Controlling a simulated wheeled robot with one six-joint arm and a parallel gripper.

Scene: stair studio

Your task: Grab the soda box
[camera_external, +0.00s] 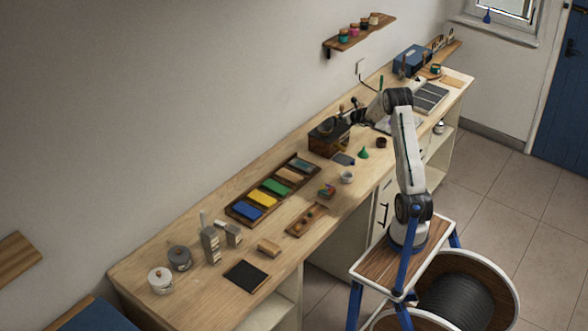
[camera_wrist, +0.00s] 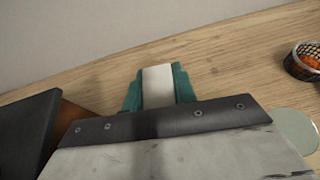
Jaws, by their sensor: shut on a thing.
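In the wrist view, my gripper (camera_wrist: 160,85) shows as two teal fingers above a dark bar with screws. They are shut on a plain white thing, which looks like the soda box (camera_wrist: 158,86). Only one pale face of it shows between the fingers; the rest is hidden by the gripper body. Wooden counter lies behind it. In the external view, my arm reaches over the counter, and my gripper (camera_external: 372,108) is near the wall side, close to a dark machine. The held box is too small and covered to make out there.
The long wooden counter (camera_external: 185,245) runs along the wall. In the wrist view, a dark-topped brown block (camera_wrist: 22,130) is close on the left. A wire basket with something orange (camera_wrist: 303,62) and a pale disc (camera_wrist: 296,128) are on the right. A green funnel (camera_external: 364,154) stands nearby.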

